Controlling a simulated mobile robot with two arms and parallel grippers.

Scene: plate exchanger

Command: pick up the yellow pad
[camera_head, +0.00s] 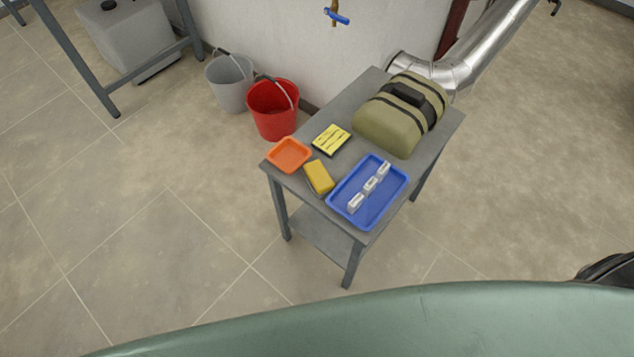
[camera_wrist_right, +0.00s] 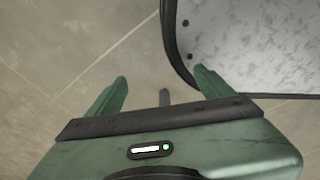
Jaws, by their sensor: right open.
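The yellow pad (camera_head: 318,177) is a small thick block. It lies on the grey table (camera_head: 375,86), between the orange tray (camera_head: 289,154) and the blue tray (camera_head: 341,205), near the table's front left edge. My right gripper (camera_wrist_right: 162,86) shows in the right wrist view, its two green fingers apart with nothing between them but floor. It is away from the pad, which is not in that view. My left gripper is not in either view.
The blue tray holds small white blocks. A yellow item with black marks (camera_head: 331,140) lies behind the pad, and an olive bag (camera_head: 391,127) sits at the back. A red bucket (camera_head: 272,108) and a grey bucket (camera_head: 229,83) stand left of the table. Floor in front is clear.

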